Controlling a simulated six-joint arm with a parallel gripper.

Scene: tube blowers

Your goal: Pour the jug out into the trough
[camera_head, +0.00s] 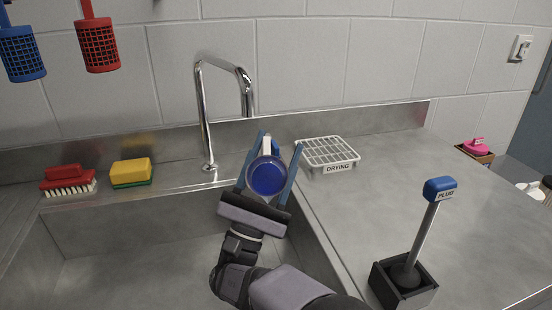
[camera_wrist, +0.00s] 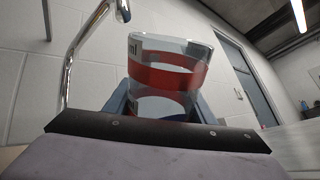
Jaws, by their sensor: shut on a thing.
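My gripper (camera_head: 279,140) is shut on a clear jug (camera_head: 266,178), its two blue fingers on either side. I see into the jug's open top in the head view, and blue liquid shows inside. A white handle (camera_head: 266,144) points to the back. In the wrist view the jug (camera_wrist: 168,75) has a red band and an "ml" mark, with blue low in it. The jug is held up near the right rear of the steel trough (camera_head: 130,268). Any slight tilt is hard to judge.
A tall tap (camera_head: 205,110) stands behind, left of the jug. A red brush (camera_head: 68,182) and yellow sponge (camera_head: 130,172) lie on the back ledge. A drying rack (camera_head: 326,152) and a blue-topped plug (camera_head: 439,189) in a black holder are right. The counter between them is clear.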

